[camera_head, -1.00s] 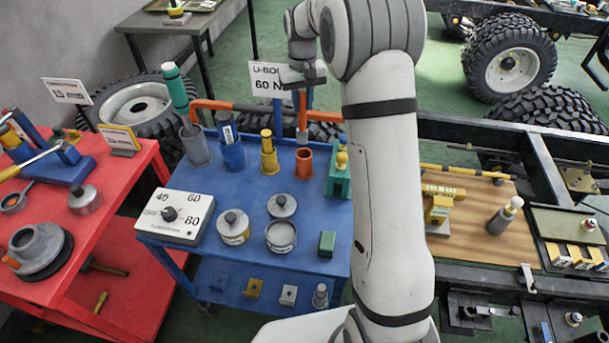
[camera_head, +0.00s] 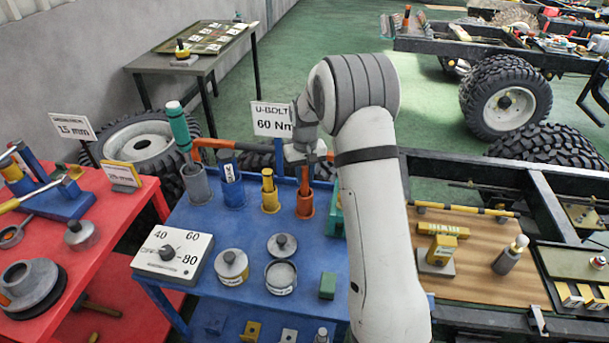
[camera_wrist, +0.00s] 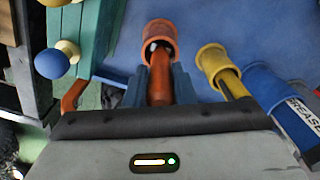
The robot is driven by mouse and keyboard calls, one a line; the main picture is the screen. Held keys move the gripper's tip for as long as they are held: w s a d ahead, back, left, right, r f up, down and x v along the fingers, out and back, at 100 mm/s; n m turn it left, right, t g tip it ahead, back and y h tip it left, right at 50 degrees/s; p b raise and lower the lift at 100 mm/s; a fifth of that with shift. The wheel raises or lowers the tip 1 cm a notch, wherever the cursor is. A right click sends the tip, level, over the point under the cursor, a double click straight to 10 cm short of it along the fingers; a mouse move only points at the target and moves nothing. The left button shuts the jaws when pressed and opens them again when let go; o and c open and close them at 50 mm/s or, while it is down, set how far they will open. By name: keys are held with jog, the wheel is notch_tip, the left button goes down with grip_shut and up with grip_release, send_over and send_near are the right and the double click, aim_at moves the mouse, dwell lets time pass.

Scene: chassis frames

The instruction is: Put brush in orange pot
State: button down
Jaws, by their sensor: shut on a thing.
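The orange pot (camera_head: 305,206) stands at the back right of the blue table, in a row of pots. My gripper (camera_head: 306,160) is above it, shut on the orange handle of the brush (camera_head: 305,181). The brush hangs about upright, and its lower end meets the pot's mouth. In the wrist view, my gripper (camera_wrist: 159,85) has a finger on each side of the brush handle (camera_wrist: 160,80).
A yellow pot (camera_head: 270,199), a blue pot (camera_head: 232,189) and a grey pot (camera_head: 196,183) holding a green-topped item stand left of the orange pot. A green block (camera_head: 336,215) is close on its right. The 60 Nm sign (camera_head: 272,119) stands behind.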

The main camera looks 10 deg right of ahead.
jog(key=shift+f, duration=0.3)
jog(key=c, duration=1.2)
grip_release()
notch_tip(320, 180, up, 12)
jog(key=shift+b, duration=0.95)
jog(key=s+r+t, duration=0.1)
jog(key=s+r, duration=0.3)
jog(key=s, duration=0.8)
jog(key=s+r+t, duration=0.1)
jog(key=s+r, duration=0.2)
jog(key=s, duration=0.9)
jog(key=s+f+m+t, duration=0.1)
jog(key=s+f, duration=0.2)
jog(key=s, duration=0.7)
jog(key=shift+s, duration=0.3)
jog(key=shift+a, duration=0.1)
